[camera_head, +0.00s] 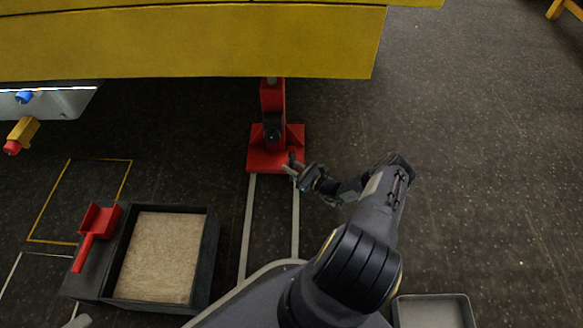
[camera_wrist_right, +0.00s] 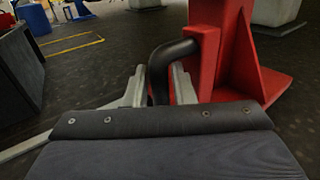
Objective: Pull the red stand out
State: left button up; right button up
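The red stand (camera_head: 272,105) stands upright on the dark floor under the edge of a yellow boom, its flat base spread around its foot. A black bent handle (camera_wrist_right: 172,58) sticks out of its red post in the right wrist view. My right gripper (camera_head: 289,164) is at the right front of the stand's base. Its two pale fingers (camera_wrist_right: 160,85) are apart, and the handle shows between them in the wrist view. I cannot tell whether they touch it.
The yellow boom (camera_head: 190,45) spans the top of the head view. Two pale floor lines (camera_head: 247,215) run from the stand toward me. A black tray (camera_head: 157,258) and a red scoop (camera_head: 97,228) are at left. Floor to the right is open.

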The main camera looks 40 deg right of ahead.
grip_shut()
